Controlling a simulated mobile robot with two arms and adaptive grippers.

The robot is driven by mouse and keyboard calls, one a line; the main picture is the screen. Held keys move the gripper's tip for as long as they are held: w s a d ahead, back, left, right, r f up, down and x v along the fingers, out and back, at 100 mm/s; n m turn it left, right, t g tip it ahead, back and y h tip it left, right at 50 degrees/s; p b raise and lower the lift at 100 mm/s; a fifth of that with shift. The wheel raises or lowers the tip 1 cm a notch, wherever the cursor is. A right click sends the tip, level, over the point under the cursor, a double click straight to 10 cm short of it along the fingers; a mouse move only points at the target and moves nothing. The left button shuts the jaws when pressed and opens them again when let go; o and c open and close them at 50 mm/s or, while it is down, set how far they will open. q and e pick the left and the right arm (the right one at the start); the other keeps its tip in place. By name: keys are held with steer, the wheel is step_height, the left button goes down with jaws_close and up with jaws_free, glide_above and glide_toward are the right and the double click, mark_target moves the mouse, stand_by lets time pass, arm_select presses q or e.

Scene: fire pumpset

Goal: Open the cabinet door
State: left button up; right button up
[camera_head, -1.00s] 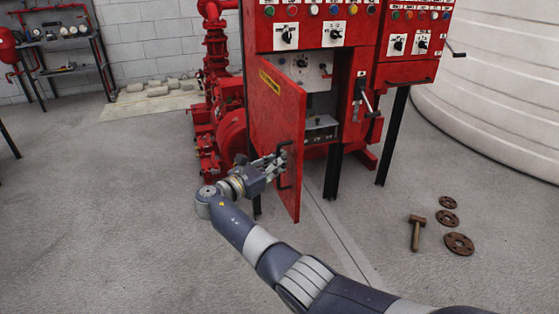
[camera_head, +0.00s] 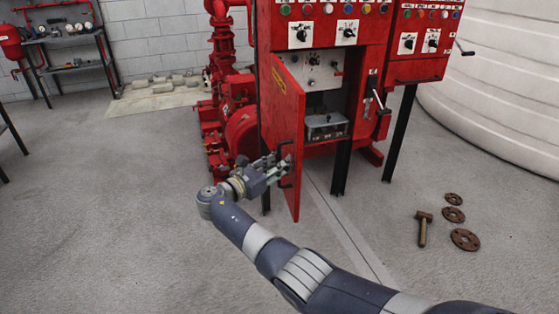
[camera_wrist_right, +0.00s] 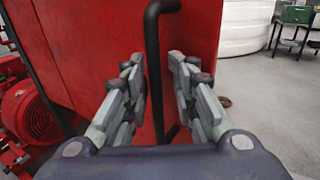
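The red cabinet door (camera_head: 285,130) stands swung well open in the head view. The red cabinet (camera_head: 365,58) shows its opening, with a grey panel and a device inside. My right gripper (camera_head: 282,168) is at the door's outer face, by the black handle (camera_head: 289,181). In the right wrist view the handle (camera_wrist_right: 153,60) runs upright between the two fingers of my right gripper (camera_wrist_right: 155,75). The fingers are apart, with gaps visible on both sides of the handle. My left gripper is not in view.
Red pump equipment (camera_head: 233,120) stands left of the door. A large white tank (camera_head: 500,90) is at the right. The floor at left is mostly clear.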

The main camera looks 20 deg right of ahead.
steer(key=shift+w+r, duration=0.1)
steer(key=shift+r, duration=0.25)
steer(key=v, duration=1.2)
steer(key=shift+f, duration=0.25)
